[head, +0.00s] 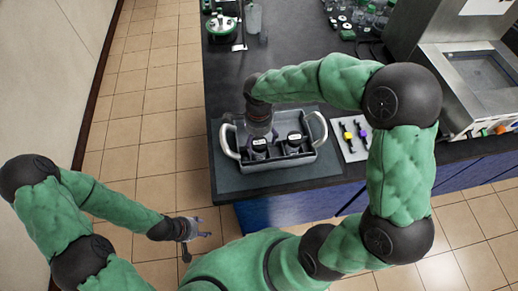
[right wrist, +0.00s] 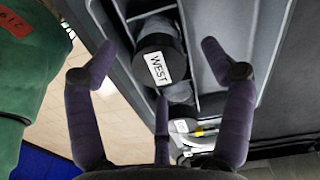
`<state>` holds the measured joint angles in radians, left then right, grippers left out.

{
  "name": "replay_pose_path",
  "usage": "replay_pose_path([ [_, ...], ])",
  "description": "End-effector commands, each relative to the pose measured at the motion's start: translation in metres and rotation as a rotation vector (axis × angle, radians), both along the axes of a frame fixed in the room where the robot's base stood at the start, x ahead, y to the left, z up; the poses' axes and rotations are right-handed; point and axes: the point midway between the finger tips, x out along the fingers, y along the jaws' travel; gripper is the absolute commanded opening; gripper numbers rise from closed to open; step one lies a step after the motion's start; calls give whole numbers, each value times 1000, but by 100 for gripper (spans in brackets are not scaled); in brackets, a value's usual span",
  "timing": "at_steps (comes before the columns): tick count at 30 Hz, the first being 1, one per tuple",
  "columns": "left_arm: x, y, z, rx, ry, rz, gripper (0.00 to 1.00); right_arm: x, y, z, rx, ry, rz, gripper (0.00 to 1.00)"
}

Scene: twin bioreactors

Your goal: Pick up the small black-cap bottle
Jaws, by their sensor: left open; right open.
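A grey caddy (head: 285,165) with two light handles stands on the bench and holds two black-capped bottles with white labels, a left one (head: 259,148) and a right one (head: 294,144). My right gripper (head: 264,137) is open above the caddy's left part, close to the left bottle. In the right wrist view, a black cap labelled "WEST" (right wrist: 158,62) sits in a caddy compartment between and beyond my spread fingers (right wrist: 157,82); contact cannot be told. Bottle bodies are mostly hidden. My left gripper (head: 203,228) is open and empty, away from the bench, over the floor.
A dark mat (head: 225,186) lies under the caddy. A grey instrument (head: 465,80) stands further right. Green-lidded glassware (head: 221,28) stands at the back left.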

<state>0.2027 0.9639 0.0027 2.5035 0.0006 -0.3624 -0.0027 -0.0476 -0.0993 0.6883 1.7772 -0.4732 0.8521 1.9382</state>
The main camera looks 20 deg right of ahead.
Motion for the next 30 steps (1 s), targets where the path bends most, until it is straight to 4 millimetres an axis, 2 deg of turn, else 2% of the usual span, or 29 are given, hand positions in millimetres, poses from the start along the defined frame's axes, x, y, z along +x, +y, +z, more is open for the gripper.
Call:
replay_pose_path([
  [5, 0, 0, -3, 0, -1, 0, 54, -1, 0, -9, 1, 0, -1, 82],
  [15, 0, 0, -14, 0, -1, 0, 54, -2, -1, -52, 1, 1, -1, 82],
  [22, 0, 0, -14, 0, -1, 0, 54, -1, -1, -52, 1, -2, -1, 82],
  [23, 0, 0, -14, 0, -1, 0, 54, -1, -1, -52, 1, -2, -1, 76],
  [29, 0, 0, -14, 0, -1, 0, 54, -1, -1, -52, 1, -2, -1, 20],
  [30, 0, 0, -14, 0, -1, 0, 54, -1, -1, -52, 1, -1, -1, 15],
])
